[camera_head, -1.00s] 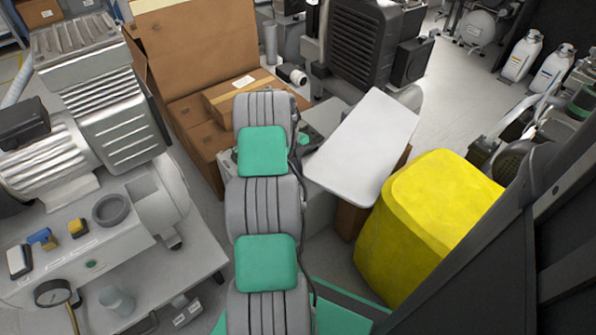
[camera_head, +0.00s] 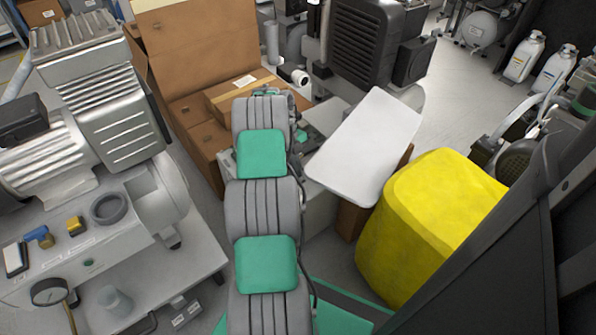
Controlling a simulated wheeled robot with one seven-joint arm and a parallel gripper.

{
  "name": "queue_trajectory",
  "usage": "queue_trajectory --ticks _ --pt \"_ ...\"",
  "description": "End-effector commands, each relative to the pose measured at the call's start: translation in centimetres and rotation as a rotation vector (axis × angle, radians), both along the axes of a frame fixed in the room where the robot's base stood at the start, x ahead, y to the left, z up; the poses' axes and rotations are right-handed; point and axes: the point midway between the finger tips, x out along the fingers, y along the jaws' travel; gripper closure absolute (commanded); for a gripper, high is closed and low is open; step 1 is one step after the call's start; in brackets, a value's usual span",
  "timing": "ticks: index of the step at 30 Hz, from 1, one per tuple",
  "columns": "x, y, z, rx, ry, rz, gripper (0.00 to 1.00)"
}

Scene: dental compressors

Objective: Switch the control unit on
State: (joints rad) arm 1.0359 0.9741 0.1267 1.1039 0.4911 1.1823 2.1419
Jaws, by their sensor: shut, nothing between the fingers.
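My grey arm with green pads reaches up the middle of the head view. Its far end hides my gripper, so I cannot see the fingers. No control unit can be named for certain. A pale grey boxy unit with green and dark parts (camera_head: 312,137) shows just right of my arm's upper part, partly covered by the arm and by a tilted white panel (camera_head: 368,147). No switch can be made out on it.
A large silver compressor (camera_head: 110,100) on a bench with small fittings stands at left. An open cardboard box (camera_head: 195,45) is behind my arm. A yellow rounded bin (camera_head: 425,220) is at right. A black finned unit (camera_head: 362,45) stands at the back. Clear floor (camera_head: 455,95) shows at back right.

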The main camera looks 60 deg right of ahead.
Motion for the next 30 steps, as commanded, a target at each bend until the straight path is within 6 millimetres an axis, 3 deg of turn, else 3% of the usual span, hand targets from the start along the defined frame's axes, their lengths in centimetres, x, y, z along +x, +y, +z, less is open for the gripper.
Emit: queue_trajectory --ticks 4,7,21,30 --pt "0.0 0.1 0.3 0.003 0.001 0.0 1.0" --pt "0.2 0.0 1.6 0.001 -0.001 0.004 1.0" --pt "3.2 -1.1 12.5 0.001 0.001 0.01 1.0" --pt "3.7 -1.4 13.5 0.001 -0.001 0.01 1.0"
